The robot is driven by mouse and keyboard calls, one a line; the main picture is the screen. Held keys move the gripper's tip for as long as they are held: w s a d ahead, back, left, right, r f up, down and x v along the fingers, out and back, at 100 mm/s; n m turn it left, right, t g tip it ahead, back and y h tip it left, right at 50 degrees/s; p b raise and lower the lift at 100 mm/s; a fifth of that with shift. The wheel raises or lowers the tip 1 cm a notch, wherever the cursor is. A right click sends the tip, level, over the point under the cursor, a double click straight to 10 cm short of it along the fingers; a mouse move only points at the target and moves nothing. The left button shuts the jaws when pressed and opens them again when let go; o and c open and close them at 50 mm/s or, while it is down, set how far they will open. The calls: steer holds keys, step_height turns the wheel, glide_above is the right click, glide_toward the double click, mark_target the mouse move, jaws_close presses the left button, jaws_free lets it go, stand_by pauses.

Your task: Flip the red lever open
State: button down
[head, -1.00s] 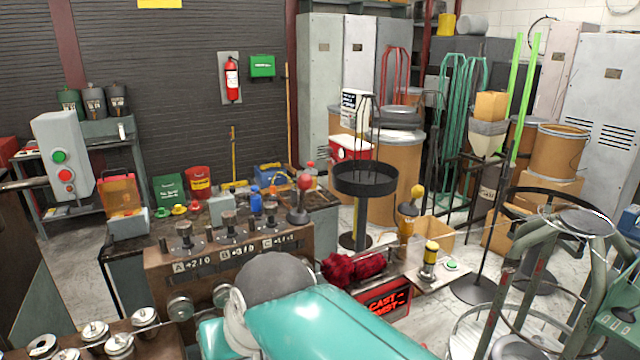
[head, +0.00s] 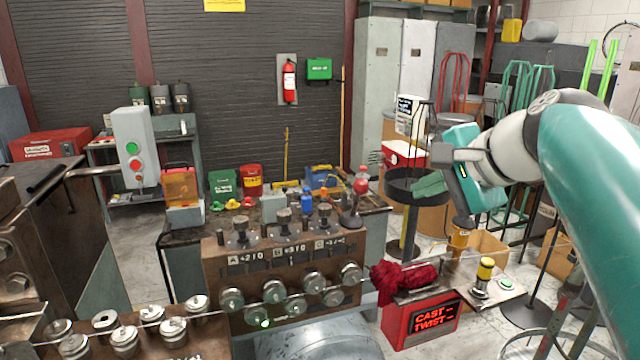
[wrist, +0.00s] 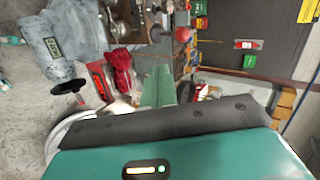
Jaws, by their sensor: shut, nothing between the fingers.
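The red lever shows as a red ball knob (head: 361,186) on a short dark stem, with a dark base at the right end of the brown control panel (head: 230,285). It stands about upright. In the wrist view the red knob (wrist: 182,34) is near the top, right of the middle. My gripper (head: 418,187) is at the end of my teal arm, to the right of the knob in the head view, with a visible gap between them. Its teal fingers (wrist: 158,86) are together and empty in the wrist view. They overlap the black round tray in the head view.
A black round tray on a stand (head: 400,196) is behind my fingers. A red cloth (head: 405,283) and a red "CAST TWIST" sign (head: 425,322) are right of the panel. A yellow-topped button post (head: 483,275) stands farther right. Several knobs cover the panel front.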

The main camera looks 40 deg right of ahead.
mark_target(367, 184)
steer(key=w+f, duration=0.5)
steer(key=w, duration=0.6)
steer(key=shift+w+d, duration=0.15)
steer(key=shift+d, duration=0.3)
steer(key=shift+w+r, duration=0.1)
steer(key=shift+w+d+r+g, duration=0.2)
steer(key=shift+w+r+g, duration=0.1)
steer(key=shift+w+g, duration=0.15)
steer(key=shift+w+d+r+g, duration=0.15)
steer(key=shift+w+r+g, duration=0.15)
steer(key=shift+w+g, duration=0.15)
steer(key=w+d+r+g+y, duration=0.1)
steer(key=w+d+g, duration=0.1)
steer(key=w, duration=0.6)
steer(key=shift+d+r+g, duration=0.15)
steer(key=shift+r+g, duration=0.15)
steer(key=shift+g, duration=0.1)
steer(key=shift+w, duration=0.15)
